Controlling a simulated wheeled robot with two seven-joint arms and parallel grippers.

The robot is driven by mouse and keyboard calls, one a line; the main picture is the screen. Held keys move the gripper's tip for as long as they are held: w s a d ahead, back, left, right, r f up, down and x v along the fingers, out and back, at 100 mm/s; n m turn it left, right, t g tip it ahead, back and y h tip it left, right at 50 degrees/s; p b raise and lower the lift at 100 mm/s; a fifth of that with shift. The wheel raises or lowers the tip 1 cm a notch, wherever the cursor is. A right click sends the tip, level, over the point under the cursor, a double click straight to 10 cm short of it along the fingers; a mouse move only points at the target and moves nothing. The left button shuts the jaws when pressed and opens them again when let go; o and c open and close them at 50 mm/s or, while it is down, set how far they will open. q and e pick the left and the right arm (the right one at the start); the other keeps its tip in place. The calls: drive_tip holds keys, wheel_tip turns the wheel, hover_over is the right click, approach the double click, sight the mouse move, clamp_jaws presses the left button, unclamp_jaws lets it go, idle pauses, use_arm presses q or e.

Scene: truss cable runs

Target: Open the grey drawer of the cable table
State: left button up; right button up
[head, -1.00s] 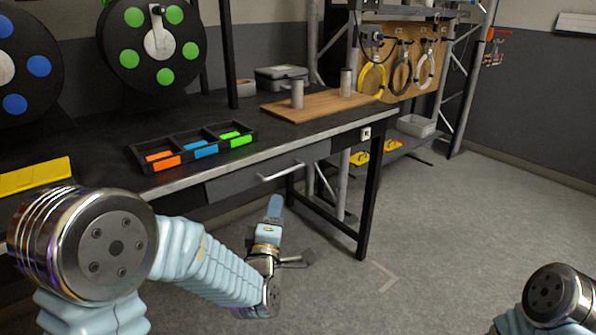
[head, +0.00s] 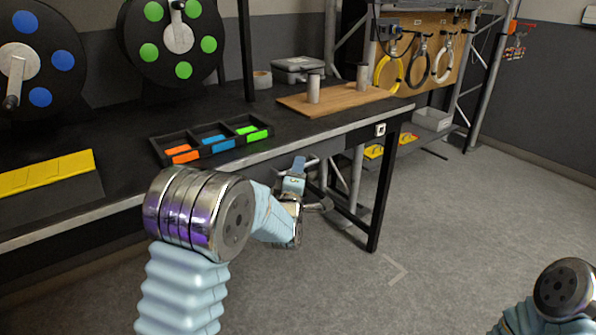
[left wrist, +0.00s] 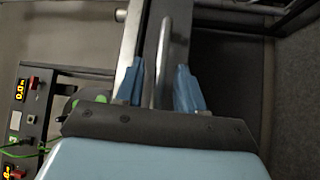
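The grey drawer (head: 267,169) is under the front edge of the black cable table (head: 235,160). It appears shut, and my left arm hides part of its front. Its bar handle (head: 312,161) shows beside my left gripper (head: 298,163) in the head view. In the left wrist view the handle (left wrist: 164,55) runs between the two blue fingers of my left gripper (left wrist: 160,85). The fingers are open, with a gap on each side of the bar. My right gripper is out of view.
A black tray (head: 211,140) with coloured blocks stands on the table above the drawer. A wooden board (head: 335,100) with two metal posts lies behind it. A table leg (head: 381,195) stands right of my left gripper. The floor in front is clear.

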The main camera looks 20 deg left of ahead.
use_arm(q)
drive_tip(key=shift+c, duration=0.3)
clamp_jaws()
drive_tip(key=s+d+b, duration=1.2)
drive_tip(key=s+d, duration=0.4)
drive_tip(key=d, duration=0.4)
drive_tip(key=shift+d+b, duration=0.3)
drive_tip(key=shift+s+f, duration=0.1)
